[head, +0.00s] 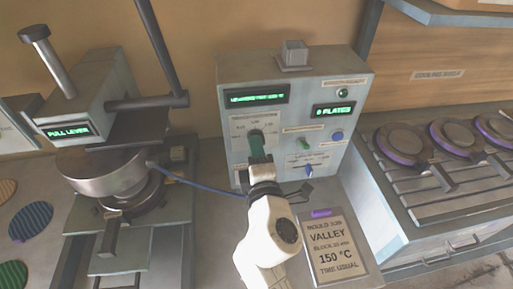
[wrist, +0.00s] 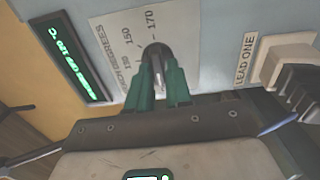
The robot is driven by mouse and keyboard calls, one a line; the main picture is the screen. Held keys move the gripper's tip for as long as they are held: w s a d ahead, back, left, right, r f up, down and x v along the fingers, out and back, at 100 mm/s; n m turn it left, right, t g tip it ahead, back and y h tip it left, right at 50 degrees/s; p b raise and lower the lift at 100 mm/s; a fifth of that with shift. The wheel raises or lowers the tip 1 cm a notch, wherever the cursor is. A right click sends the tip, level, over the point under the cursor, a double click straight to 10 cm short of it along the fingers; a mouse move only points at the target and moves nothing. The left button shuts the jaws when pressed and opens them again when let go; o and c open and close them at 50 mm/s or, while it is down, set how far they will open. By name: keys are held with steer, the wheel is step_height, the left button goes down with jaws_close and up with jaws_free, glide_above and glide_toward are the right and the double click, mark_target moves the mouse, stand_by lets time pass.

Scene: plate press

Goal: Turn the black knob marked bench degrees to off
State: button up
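The black knob (wrist: 157,51) sits on a pale scale plate (wrist: 122,25) lettered with degrees and marks that include 150 and 170. My gripper (wrist: 160,78) has its two green fingers on either side of the knob, closed in around it. In the head view my gripper (head: 257,148) reaches the scale plate (head: 241,125) on the front of the grey control box (head: 295,109). The fingers hide most of the knob there. The off mark cannot be made out.
A green-lit display (wrist: 72,58) stands beside the scale. A "LEAD ONE" label (wrist: 246,60) and plug (wrist: 285,55) are on the other side. The press (head: 110,165) with a blue cable stands left, a "150 °C" card (head: 333,248) lies right, and the cooling rack (head: 430,180) is farther right.

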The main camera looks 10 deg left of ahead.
steer(key=o, duration=0.3)
steer(key=b+v, duration=0.1)
steer(key=v, duration=1)
steer(key=shift+w+r, duration=0.1)
stand_by(0.3)
